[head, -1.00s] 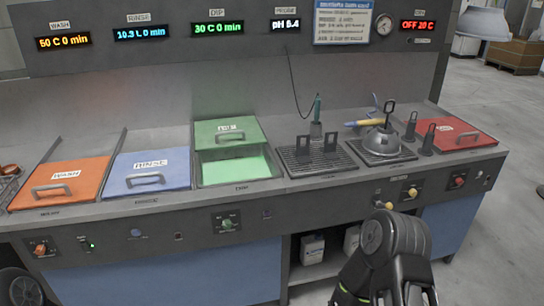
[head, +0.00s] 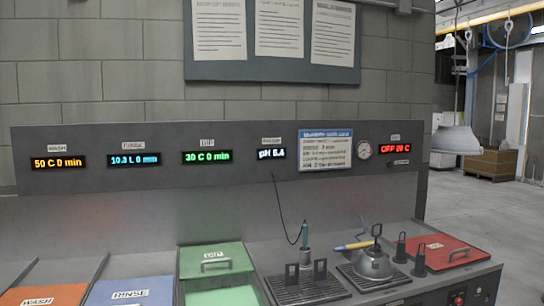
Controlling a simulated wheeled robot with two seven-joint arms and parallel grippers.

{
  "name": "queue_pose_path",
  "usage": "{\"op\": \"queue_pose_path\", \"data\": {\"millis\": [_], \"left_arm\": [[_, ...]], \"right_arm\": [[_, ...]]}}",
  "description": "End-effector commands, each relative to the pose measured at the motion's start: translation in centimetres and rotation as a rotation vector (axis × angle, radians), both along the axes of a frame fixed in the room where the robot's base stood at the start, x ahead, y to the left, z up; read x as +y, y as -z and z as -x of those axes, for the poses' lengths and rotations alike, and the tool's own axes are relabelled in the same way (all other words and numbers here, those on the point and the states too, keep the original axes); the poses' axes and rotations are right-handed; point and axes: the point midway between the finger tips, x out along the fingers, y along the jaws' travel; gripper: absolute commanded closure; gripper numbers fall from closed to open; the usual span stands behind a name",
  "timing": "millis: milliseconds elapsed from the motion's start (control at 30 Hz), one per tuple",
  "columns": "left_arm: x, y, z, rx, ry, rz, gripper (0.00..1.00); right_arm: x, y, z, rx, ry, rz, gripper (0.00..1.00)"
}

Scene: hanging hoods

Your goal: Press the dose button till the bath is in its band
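The dip bath (head: 222,296) shows light green liquid, with its green lid (head: 215,262) slid back behind it. The dip display (head: 207,156) reads 30 C 0 min in green. The pH display (head: 272,154) glows white and seems to read 6.4; the last digit is blurred. The teal pH probe (head: 305,236) stands upright in a holder, its cable running up to the panel. The dose button cannot be made out, as most of the bench front is below the view. Neither of my grippers is in view.
A drain rack (head: 305,288), a metal hood (head: 372,264) on a plate and a red lid (head: 444,250) fill the right of the bench. Orange wash (head: 45,295) and blue rinse (head: 130,292) lids cover the left. Another hood (head: 458,139) hangs at the back right.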

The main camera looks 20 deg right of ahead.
Motion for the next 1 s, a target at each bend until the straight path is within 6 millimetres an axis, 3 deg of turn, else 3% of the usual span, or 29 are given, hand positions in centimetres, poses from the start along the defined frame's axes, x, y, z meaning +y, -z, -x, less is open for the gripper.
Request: {"op": "queue_pose_path", "data": {"millis": [267,700,1000], "left_arm": [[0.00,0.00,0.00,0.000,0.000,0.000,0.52],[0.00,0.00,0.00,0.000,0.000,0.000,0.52],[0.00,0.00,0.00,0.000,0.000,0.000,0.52]], "right_arm": [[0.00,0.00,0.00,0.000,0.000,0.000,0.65],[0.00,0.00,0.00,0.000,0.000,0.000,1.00],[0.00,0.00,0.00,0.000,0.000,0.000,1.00]]}}
